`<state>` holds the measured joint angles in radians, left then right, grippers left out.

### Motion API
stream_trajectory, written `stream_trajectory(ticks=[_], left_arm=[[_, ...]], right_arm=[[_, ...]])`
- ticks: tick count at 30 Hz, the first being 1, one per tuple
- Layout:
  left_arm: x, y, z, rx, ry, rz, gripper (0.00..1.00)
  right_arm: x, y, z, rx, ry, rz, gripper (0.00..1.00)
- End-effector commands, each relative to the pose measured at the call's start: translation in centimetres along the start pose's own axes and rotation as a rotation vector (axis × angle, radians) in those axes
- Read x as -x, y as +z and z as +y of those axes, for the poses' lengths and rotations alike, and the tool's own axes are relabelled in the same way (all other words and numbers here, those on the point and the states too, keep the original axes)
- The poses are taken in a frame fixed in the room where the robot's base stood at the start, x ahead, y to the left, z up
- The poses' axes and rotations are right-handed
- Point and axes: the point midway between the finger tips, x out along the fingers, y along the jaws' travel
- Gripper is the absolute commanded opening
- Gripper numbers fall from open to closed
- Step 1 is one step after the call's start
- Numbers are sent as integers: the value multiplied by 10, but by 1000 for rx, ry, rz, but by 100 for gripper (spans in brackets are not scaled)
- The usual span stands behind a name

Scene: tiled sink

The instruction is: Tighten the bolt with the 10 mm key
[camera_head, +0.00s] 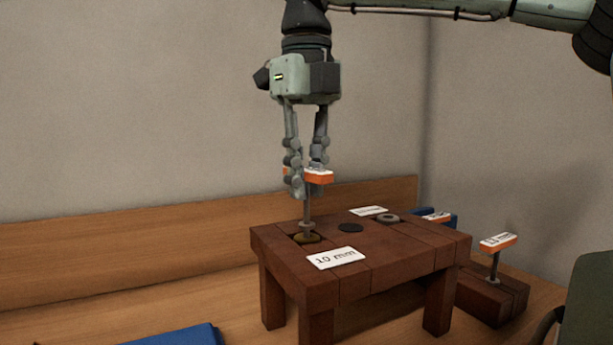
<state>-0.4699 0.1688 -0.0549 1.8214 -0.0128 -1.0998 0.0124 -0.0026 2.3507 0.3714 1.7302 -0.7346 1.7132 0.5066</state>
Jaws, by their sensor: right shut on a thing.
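My right gripper (308,180) points down with its fingers shut on a key (318,176) that has an orange and white handle. The key's grey shaft stands upright below the fingers, its lower end at the bolt (307,237) in the small brown wooden bench. Whether the key is fully seated on the bolt I cannot tell. The label on the held handle is too small to read. My left gripper is not in view.
The brown bench (400,262) also bears a dark disc (351,227), a grey ring (387,219) and another white label (369,211). Another orange-handled key (498,242) stands in a wooden block (492,294) at right. A blue object (180,335) lies at front left.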

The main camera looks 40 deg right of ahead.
Motion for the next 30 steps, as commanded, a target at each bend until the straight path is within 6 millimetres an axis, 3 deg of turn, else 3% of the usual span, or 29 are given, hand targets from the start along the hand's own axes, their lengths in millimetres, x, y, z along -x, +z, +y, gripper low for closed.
stream_trajectory(ticks=[3,13,19,20,21,26,30], left_arm=[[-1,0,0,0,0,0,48],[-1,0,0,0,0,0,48],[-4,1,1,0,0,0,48],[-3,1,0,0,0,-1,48],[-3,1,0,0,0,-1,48],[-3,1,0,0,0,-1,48],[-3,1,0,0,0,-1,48]], right_arm=[[1,0,0,-108,-1,-2,0],[1,0,0,-153,0,-3,0],[2,0,0,-495,-3,-5,0],[2,0,0,-479,1,-3,22],[2,0,0,-475,2,-3,27],[2,0,0,-472,2,-2,47],[1,0,0,-471,1,-2,48]])
